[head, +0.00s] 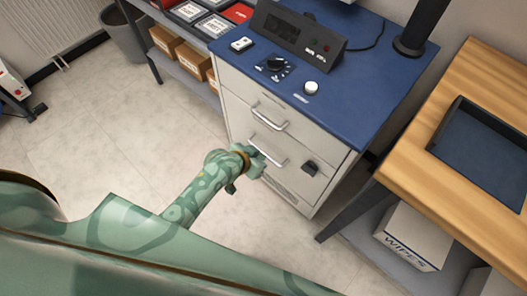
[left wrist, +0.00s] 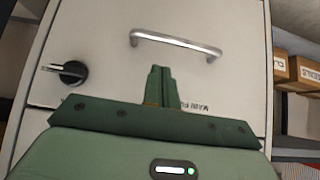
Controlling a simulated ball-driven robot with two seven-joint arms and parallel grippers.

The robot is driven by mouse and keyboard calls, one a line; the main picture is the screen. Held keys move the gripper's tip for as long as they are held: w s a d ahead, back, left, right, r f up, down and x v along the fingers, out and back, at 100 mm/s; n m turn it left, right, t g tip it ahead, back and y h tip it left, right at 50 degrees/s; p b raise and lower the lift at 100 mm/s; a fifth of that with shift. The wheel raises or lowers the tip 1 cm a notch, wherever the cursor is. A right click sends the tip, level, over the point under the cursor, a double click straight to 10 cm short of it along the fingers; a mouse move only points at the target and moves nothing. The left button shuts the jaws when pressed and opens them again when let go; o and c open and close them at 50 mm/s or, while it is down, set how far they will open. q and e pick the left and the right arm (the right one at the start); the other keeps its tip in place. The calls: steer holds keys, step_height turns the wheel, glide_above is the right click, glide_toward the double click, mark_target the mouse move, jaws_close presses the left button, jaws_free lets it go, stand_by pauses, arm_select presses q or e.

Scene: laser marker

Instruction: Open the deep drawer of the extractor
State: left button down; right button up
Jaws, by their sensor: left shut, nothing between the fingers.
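The extractor is a pale grey cabinet (head: 235,105) with a blue top. Its upper drawer has a bar handle (head: 268,119), and the taller lower front has another bar handle (head: 266,153). Both fronts look closed. My left gripper (head: 254,158) is at the lower front, close to the left part of the lower handle. In the left wrist view the left gripper (left wrist: 161,72) is shut and empty. A silver bar handle (left wrist: 177,42) lies just beyond its fingertips, not between them. Whether they touch the front is unclear. My right gripper is not in view.
A black rotary switch (head: 311,168) sits right of the lower handle and also shows in the left wrist view (left wrist: 72,72). A wooden bench (head: 455,90) stands to the right, a shelf with cardboard boxes (head: 166,41) behind. The floor (head: 125,125) left of the cabinet is clear.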

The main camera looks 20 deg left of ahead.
mark_target(269, 159)
arm_select(q)
steer(key=b+x, duration=0.4)
steer(key=x, duration=0.4)
steer(key=shift+s+a+f+b, duration=0.1)
steer(key=shift+s+f+b, duration=0.1)
steer(key=shift+b, duration=0.1)
steer(key=shift+w+f, duration=0.15)
steer(key=shift+w, duration=0.25)
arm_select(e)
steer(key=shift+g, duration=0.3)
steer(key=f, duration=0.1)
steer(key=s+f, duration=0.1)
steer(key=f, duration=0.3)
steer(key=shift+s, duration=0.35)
